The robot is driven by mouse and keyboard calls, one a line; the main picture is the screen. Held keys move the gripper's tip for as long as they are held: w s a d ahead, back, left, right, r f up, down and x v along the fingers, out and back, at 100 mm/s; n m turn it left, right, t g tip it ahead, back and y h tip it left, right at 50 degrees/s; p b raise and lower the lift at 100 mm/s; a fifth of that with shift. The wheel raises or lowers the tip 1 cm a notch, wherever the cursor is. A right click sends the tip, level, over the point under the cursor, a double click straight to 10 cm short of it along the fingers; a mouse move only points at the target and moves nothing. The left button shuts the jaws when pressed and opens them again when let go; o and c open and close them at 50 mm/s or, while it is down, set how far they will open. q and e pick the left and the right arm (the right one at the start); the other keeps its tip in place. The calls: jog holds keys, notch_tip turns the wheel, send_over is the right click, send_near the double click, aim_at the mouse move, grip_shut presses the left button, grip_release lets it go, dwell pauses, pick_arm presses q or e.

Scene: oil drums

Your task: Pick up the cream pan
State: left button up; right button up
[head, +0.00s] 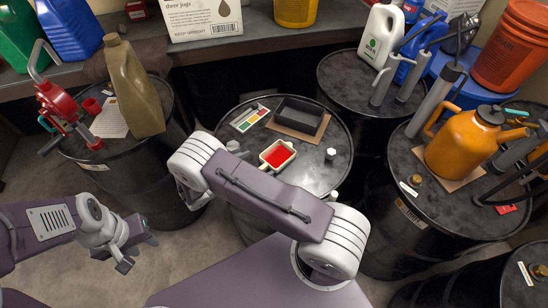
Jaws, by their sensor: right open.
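The cream pan (277,154) is a small square dish with a red inside. It sits on the middle black drum (310,178), in front of a dark tray. My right arm's thick link crosses the view just in front of the pan and hides most of my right gripper (283,170). Small grey parts that look like its open tips show on either side of the link, apart from the pan. My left gripper (133,254) hangs over the floor, left of the middle drum and far from the pan. Its jaw gap is not clear.
The dark tray (298,114) lies on a brown board. A colour-patch card (250,117) and small grey cylinder (331,155) share the drum top. Other drums hold an olive jug (133,90), red grinder (58,102), white jug (381,37) and orange can (464,145).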

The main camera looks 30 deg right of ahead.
aim_at(269, 159)
jog(key=shift+p+x, duration=0.3)
jog(key=shift+x, duration=0.85)
jog(key=shift+w+d, duration=0.1)
jog(key=shift+d, duration=0.05)
jog(key=shift+d+f, duration=0.15)
jog(key=shift+d, duration=0.2)
jog(key=p+x, duration=0.2)
jog(key=x, duration=0.2)
jog(key=shift+a+f, duration=0.1)
jog(key=shift+d+f, duration=0.2)
jog(key=shift+f, duration=0.05)
jog(key=shift+a, duration=0.1)
jog(key=c, duration=1.4)
jog(key=shift+r, duration=0.15)
